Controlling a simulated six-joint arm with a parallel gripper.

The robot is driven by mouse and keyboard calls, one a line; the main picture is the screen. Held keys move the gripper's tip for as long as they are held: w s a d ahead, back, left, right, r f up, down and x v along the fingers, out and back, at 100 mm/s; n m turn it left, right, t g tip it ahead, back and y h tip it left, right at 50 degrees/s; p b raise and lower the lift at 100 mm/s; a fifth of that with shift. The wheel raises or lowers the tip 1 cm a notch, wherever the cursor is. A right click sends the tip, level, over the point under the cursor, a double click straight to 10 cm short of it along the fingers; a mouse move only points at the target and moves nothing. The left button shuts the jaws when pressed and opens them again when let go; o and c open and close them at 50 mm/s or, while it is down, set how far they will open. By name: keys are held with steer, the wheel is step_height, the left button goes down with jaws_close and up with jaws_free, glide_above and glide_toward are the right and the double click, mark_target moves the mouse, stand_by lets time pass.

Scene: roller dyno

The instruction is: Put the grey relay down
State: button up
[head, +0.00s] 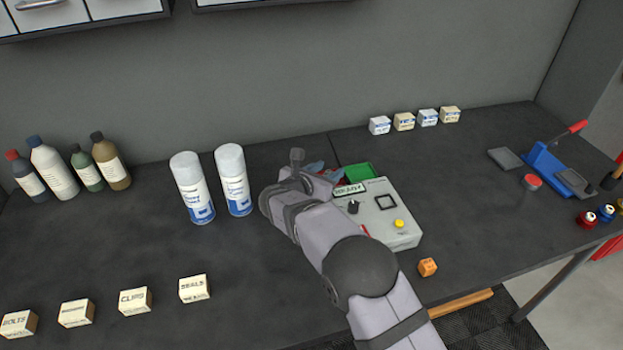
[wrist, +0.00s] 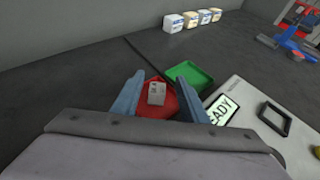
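The grey relay (wrist: 156,93) is a small light grey block, seen in the wrist view over the red tray (wrist: 172,108); it appears to rest in it. My gripper (wrist: 161,76) is open, with one blue-grey finger on each side of the relay and a visible gap to both. The fingers reach over the red tray and hide parts of its sides. In the head view my arm hides the relay and most of the red tray.
A green tray (head: 359,172) lies beside the red one. The tester box (head: 385,215) with a READY display stands close on the right. Two spray cans (head: 233,180) stand left of my arm. Small white and tan boxes (head: 403,121) line the back. An orange cube (head: 427,267) lies in front.

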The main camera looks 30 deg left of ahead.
steer(key=b+v, duration=0.2)
steer(key=v, duration=0.8)
steer(key=shift+s, duration=0.2)
steer(key=shift+r, duration=0.15)
